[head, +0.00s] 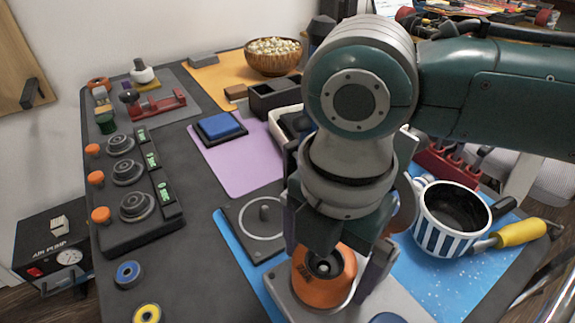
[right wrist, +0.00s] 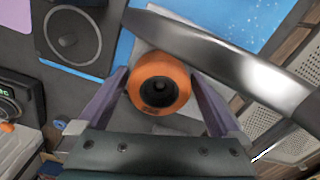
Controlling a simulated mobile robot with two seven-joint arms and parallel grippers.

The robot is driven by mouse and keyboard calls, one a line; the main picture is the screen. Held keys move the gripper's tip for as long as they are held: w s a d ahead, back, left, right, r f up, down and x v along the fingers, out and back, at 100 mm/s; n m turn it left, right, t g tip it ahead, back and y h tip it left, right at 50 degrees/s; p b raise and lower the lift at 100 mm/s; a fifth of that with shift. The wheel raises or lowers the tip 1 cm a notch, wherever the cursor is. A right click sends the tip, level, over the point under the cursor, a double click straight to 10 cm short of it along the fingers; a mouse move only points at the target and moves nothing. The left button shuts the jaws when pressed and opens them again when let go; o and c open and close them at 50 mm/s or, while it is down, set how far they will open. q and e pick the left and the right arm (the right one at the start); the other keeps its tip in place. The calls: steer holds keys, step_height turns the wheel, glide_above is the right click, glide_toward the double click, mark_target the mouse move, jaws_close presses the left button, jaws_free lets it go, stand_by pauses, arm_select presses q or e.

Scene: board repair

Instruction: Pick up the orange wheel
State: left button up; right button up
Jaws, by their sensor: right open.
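The orange wheel (head: 318,292) has a dark hub and lies on a light grey plate (head: 402,300) at the near edge of the blue mat. My right gripper (head: 334,258) is over it, pointing down, with its fingers apart. In the right wrist view the orange wheel (right wrist: 160,84) shows between the two open fingers of my right gripper (right wrist: 163,92), with the purple-grey fingers on either side. I cannot tell whether they touch it. The head view hides part of the wheel behind the gripper. My left gripper is not in view.
A shiny grey bar (right wrist: 235,50) crosses the right wrist view close by. Blue and yellow rings lie at the near left.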

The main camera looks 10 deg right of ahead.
steer(key=shift+c, duration=0.2)
steer(key=shift+r, duration=0.1)
steer(key=c, duration=1.3)
steer(key=shift+o, duration=0.2)
